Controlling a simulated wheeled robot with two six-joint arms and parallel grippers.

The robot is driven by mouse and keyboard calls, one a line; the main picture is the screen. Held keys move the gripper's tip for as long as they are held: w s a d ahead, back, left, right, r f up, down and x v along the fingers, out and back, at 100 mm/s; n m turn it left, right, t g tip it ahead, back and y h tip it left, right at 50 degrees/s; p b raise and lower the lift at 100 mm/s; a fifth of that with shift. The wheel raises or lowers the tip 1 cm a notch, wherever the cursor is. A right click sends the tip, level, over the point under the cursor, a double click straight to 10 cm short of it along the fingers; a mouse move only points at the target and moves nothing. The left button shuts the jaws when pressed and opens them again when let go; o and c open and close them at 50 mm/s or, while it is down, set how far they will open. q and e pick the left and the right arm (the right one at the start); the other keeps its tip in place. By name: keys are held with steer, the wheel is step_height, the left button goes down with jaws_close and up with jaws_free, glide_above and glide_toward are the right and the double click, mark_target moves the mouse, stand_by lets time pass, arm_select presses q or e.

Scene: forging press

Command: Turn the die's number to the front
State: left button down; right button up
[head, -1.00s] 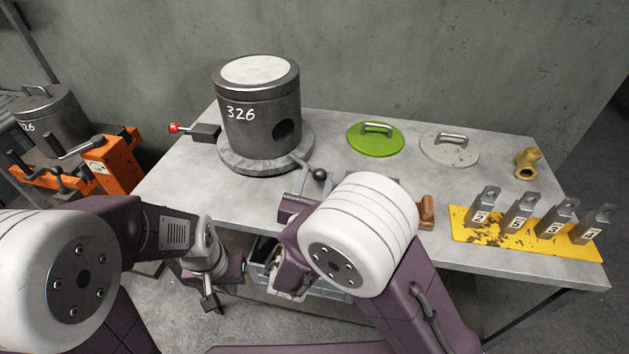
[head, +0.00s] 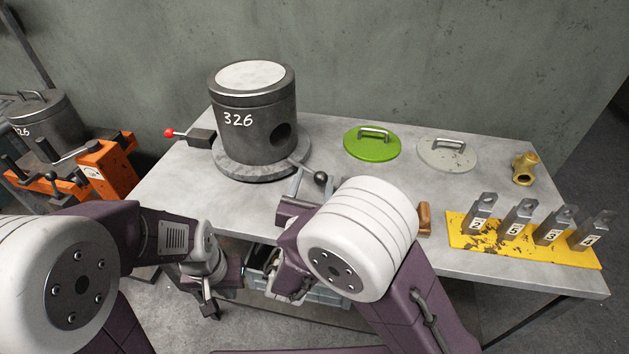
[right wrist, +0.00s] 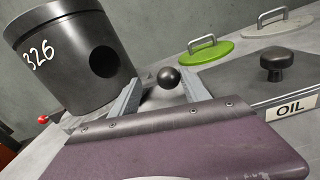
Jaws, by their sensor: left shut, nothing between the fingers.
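The die (head: 252,145) is a dark grey cylinder with a pale top and a round side hole. It stands upright on a round turntable (head: 243,172). Its white number 326 (head: 238,119) faces front, left of the hole; it also shows in the right wrist view (right wrist: 38,56). A lever with a black ball knob (head: 321,178) sticks out at the turntable's front right. My right gripper (head: 311,184) is open at the knob; in the right wrist view the knob (right wrist: 168,77) appears between the separated fingers, contact unclear. My left gripper (head: 209,303) is shut and empty, low before the table.
A red-knobbed clamp (head: 190,136) stands left of the turntable. A green lid (head: 372,145) and a grey lid (head: 447,155) lie behind right. A brass fitting (head: 525,169) and a yellow plate (head: 478,241) with several numbered tags are at the right. A crate sits under the table.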

steer(key=v, duration=0.9)
steer(key=shift+s+f, duration=0.1)
stand_by(0.5)
